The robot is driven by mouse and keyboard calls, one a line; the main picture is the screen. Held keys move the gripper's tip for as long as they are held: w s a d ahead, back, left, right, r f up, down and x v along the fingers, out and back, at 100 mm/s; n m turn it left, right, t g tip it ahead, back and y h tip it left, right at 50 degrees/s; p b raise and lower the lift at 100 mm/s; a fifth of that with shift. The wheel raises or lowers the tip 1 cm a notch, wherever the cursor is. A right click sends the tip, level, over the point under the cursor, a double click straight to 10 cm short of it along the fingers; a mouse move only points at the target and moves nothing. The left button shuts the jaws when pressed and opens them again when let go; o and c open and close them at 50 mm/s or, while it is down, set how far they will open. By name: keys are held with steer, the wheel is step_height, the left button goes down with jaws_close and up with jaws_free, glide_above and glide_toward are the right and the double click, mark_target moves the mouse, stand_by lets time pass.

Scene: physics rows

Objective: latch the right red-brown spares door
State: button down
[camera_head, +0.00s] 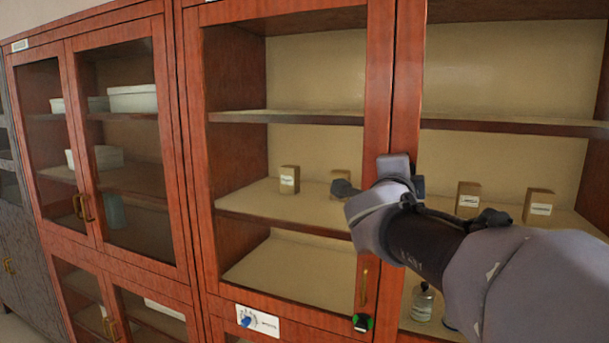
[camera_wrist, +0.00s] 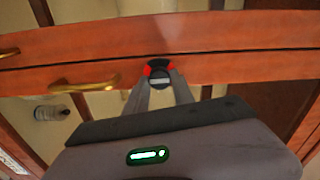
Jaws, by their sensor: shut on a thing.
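The right red-brown glazed door (camera_head: 408,80) meets the left door (camera_head: 377,80) along a narrow seam, and it looks closed. In the wrist view a round black latch knob (camera_wrist: 158,65) with red marks sits on the right door's stile (camera_wrist: 230,67). My gripper (camera_wrist: 160,82) is shut on this knob, one finger on each side. A brass handle (camera_wrist: 85,84) is beside the knob on the same stile. In the head view my gripper (camera_head: 398,166) is at the seam and hides the knob.
A black-and-green latch (camera_head: 361,322) is low on the left door, below its brass handle (camera_head: 363,287). A label with a blue mark (camera_head: 257,320) is on the frame. Small boxes (camera_head: 289,179) and a bottle (camera_head: 423,303) stand inside. Another red-brown cabinet (camera_head: 120,150) is at left.

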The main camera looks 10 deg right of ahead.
stand_by(0.5)
steer(key=c, duration=1.1)
jaws_free()
steer(key=p+v, duration=0.2)
steer(key=v, duration=1.5)
steer(key=shift+s+a, duration=0.15)
